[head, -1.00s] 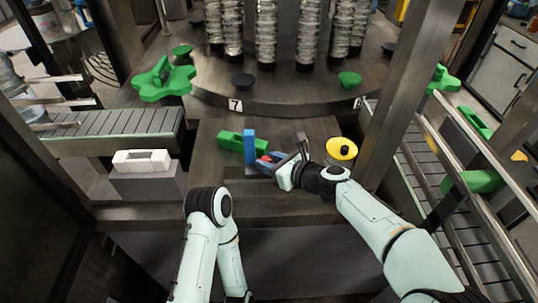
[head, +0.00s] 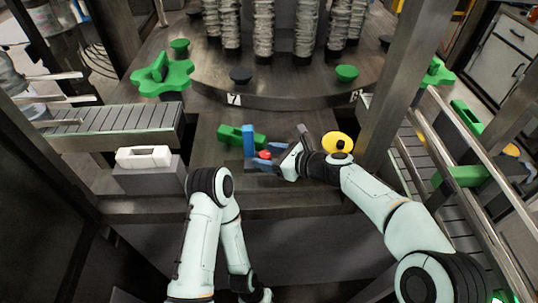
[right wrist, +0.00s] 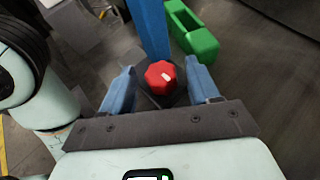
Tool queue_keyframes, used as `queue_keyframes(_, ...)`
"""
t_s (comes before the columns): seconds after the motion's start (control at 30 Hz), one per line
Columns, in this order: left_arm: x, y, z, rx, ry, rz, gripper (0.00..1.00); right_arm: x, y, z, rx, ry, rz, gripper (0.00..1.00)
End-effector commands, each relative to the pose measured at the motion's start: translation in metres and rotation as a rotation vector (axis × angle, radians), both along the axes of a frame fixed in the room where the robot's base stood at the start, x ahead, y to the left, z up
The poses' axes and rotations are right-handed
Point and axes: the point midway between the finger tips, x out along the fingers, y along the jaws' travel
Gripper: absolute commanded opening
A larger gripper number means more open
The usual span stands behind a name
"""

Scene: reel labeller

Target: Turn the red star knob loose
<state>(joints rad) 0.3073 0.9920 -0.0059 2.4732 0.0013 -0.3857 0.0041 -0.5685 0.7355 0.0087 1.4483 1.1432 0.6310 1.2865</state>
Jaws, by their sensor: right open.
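The red star knob (right wrist: 160,76) has a white mark on top and sits on a dark mount at the foot of a blue post (right wrist: 150,28). In the head view the knob (head: 264,154) is small and partly hidden, beside the blue post (head: 249,140). My right gripper (right wrist: 162,86) is open, with one blue finger on either side of the knob. Gaps show between fingers and knob in the right wrist view. I cannot tell whether the fingertips are level with it. My left arm is folded at the lower middle of the head view; its gripper does not show.
A green block (head: 229,134) lies just left of the blue post. A yellow disc (head: 337,143) is right of my right wrist. A white slotted block (head: 144,157) sits on a grey stand at left. Conveyors flank the deck, and a metal upright (head: 392,85) stands at right.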

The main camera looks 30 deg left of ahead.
Motion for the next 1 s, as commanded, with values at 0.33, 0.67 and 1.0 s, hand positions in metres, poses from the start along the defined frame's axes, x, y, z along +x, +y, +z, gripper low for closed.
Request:
queue_keyframes(0.33, -0.005, 0.0, -0.006, 0.0, 0.006, 0.0, 0.44, -0.005, -0.048, 0.019, 0.001, -0.001, -0.003, 0.61)
queue_keyframes(0.67, -0.006, 0.0, -0.007, 0.0, 0.007, 0.0, 0.44, -0.007, -0.068, 0.028, 0.0, 0.0, 0.0, 0.61)
queue_keyframes(1.0, -0.006, 0.0, -0.007, 0.0, 0.007, 0.0, 0.44, -0.007, -0.068, 0.028, 0.0, 0.0, 0.0, 0.61)
